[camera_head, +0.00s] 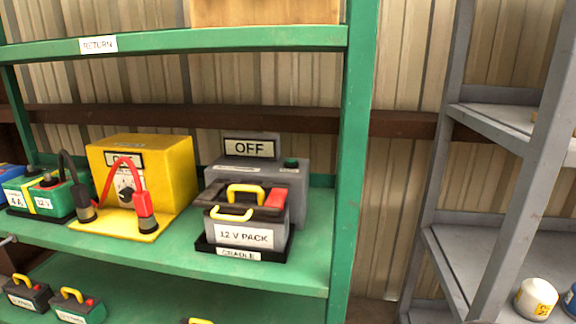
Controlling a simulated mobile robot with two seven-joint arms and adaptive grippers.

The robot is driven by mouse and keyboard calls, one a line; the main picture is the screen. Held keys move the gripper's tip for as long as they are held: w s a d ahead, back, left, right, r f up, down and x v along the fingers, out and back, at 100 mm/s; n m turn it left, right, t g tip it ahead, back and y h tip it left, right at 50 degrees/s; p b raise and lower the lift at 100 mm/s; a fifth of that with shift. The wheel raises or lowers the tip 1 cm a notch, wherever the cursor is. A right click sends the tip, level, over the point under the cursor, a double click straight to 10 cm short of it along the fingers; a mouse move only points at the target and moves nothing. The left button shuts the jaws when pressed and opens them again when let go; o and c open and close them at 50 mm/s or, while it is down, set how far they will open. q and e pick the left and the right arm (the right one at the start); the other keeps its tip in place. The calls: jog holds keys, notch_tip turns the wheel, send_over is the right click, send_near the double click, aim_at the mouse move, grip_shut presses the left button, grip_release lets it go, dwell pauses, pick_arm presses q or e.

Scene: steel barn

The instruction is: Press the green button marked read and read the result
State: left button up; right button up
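A grey tester box (297,182) stands on the middle green shelf. Its raised display (250,149) reads "OFF". A green button (291,162) sits on the box's top, right of the display; any "read" marking is too small to make out. A dark battery pack with a yellow handle and a red block, labelled "12 V PACK" (244,236), stands in front of the box in a black tray (274,250) and hides much of the box's front. Neither of my grippers can be made out in the head view.
A yellow charger (172,165) with red and black clamps stands to the left, beside a green battery (62,199). A green post (348,150) rises right of the tester. More packs (78,306) lie below. A grey rack (470,240) stands at right.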

dwell(0.4)
grip_shut()
dwell(0.4)
dwell(0.7)
pick_arm(q)
grip_shut()
